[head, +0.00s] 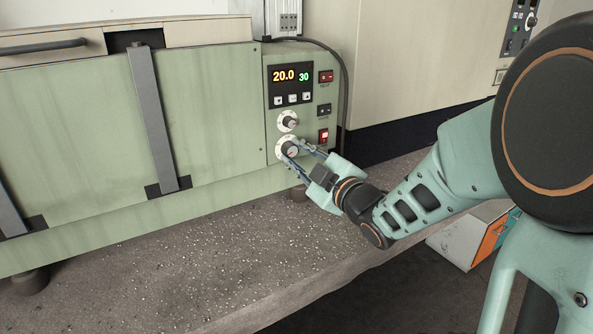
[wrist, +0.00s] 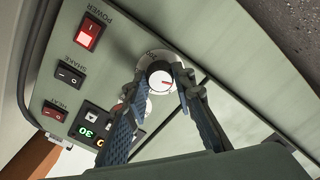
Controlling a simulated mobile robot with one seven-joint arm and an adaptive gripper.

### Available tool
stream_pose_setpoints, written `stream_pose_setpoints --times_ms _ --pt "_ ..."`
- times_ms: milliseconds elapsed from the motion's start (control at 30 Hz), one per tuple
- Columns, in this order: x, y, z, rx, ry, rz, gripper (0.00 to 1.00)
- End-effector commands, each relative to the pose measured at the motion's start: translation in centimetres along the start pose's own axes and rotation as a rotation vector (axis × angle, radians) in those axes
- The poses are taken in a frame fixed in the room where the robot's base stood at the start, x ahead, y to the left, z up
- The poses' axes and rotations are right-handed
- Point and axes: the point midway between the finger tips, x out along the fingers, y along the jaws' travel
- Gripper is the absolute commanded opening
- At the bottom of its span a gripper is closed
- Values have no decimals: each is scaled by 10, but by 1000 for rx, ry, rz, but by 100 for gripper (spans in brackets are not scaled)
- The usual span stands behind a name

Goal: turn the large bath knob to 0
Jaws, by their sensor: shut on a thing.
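The large bath knob (head: 288,149) is the lower dial on the green bath's control panel (head: 273,138). The smaller knob (head: 287,121) is just above, partly hidden by a finger in the wrist view.
The panel display (head: 290,84) reads 20.0 and 30. The power switch (head: 323,136) is lit red, below the shake and heat switches. A black cable (head: 345,90) runs down the bath's right side. The speckled bench (head: 190,260) is clear in front. A box (head: 470,238) sits lower right.

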Motion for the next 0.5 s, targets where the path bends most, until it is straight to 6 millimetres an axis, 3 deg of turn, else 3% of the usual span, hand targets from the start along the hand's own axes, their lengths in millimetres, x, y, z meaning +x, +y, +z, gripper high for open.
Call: stream_pose_setpoints --times_ms 500 --pt "0 0 0 -167 0 0 0"
